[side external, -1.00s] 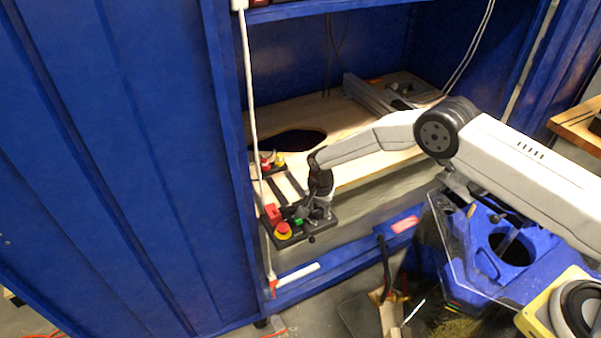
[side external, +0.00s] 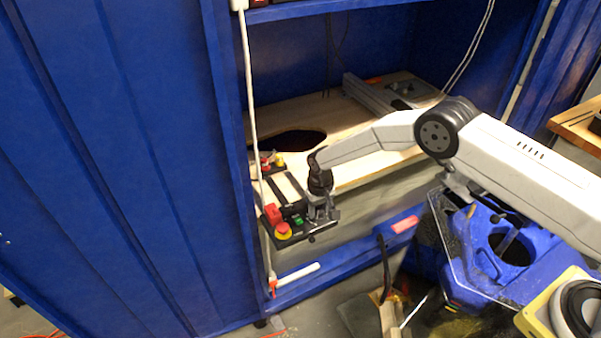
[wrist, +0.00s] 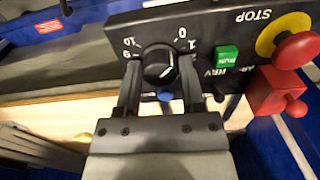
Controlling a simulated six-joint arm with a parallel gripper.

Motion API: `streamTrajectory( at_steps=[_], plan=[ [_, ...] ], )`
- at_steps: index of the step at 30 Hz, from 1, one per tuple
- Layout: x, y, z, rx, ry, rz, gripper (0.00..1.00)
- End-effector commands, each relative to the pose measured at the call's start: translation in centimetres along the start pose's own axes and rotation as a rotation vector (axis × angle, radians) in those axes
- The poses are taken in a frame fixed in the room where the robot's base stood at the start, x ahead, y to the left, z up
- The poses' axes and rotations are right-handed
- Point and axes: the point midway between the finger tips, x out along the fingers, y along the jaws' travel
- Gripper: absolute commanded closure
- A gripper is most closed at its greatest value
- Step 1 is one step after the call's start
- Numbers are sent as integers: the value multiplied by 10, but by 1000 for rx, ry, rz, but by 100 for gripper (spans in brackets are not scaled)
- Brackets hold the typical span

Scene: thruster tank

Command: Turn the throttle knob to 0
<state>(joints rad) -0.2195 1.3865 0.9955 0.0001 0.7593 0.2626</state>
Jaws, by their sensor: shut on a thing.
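The throttle knob (wrist: 158,65) is a round black knob on the black control panel (wrist: 228,22), seen between my fingers in the wrist view. Printed marks 9 and 10 are at its upper left, and 0 and 1 at its upper right. I cannot clearly tell which mark it points at. My gripper (side external: 312,214) is at the panel in the side view, where it hides the knob. In the wrist view its two fingers stand on the left and right of the knob, shut on it.
A green RUN button (wrist: 227,56), a red STOP button on a yellow ring (wrist: 268,40) and a red block (wrist: 272,92) are close to the right finger. The blue cabinet's wall (side external: 228,150) is left of the panel. A wooden board (side external: 350,170) lies behind it.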

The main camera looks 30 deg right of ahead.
Motion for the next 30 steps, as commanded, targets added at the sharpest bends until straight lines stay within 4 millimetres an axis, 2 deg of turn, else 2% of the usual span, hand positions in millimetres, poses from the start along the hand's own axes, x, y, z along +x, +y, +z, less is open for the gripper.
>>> streamTrajectory(
  at_steps=[18, 19, 21, 22, 30],
  plan=[
    [0, 0, 1, -61, -2, 1, 100],
    [0, 0, 1, -61, -2, 1, 44],
    [0, 0, 1, -61, -2, 1, 21],
    [0, 0, 1, -60, -2, 1, 15],
    [0, 0, 0, -59, -1, 0, 15]
  ],
)
